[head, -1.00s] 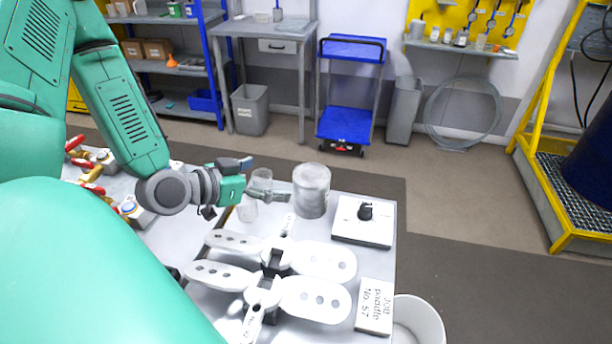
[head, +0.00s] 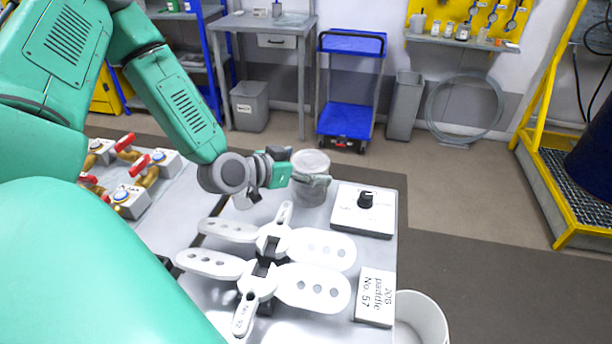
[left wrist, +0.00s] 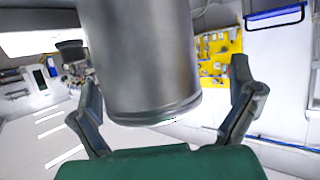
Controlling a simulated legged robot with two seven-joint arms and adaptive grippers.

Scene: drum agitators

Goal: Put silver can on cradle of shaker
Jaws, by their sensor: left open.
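The silver can (head: 309,165) stands upright on the grey table, near its far edge. In the left wrist view the can (left wrist: 145,60) fills the upper middle, between the two fingers. My left gripper (head: 316,180) is open at the near side of the can, with its fingers reaching to either side of it. In the left wrist view my left gripper (left wrist: 165,78) shows a gap between the can and each finger. I cannot make out a shaker cradle for certain. My right gripper is not in view.
A white box with a black knob (head: 363,209) stands just right of the can. White paddles (head: 318,250) fill the table in front, with a paddle label block (head: 375,297) beside them. Valves with red handles (head: 128,190) lie left. A white bucket (head: 420,318) stands off the right edge.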

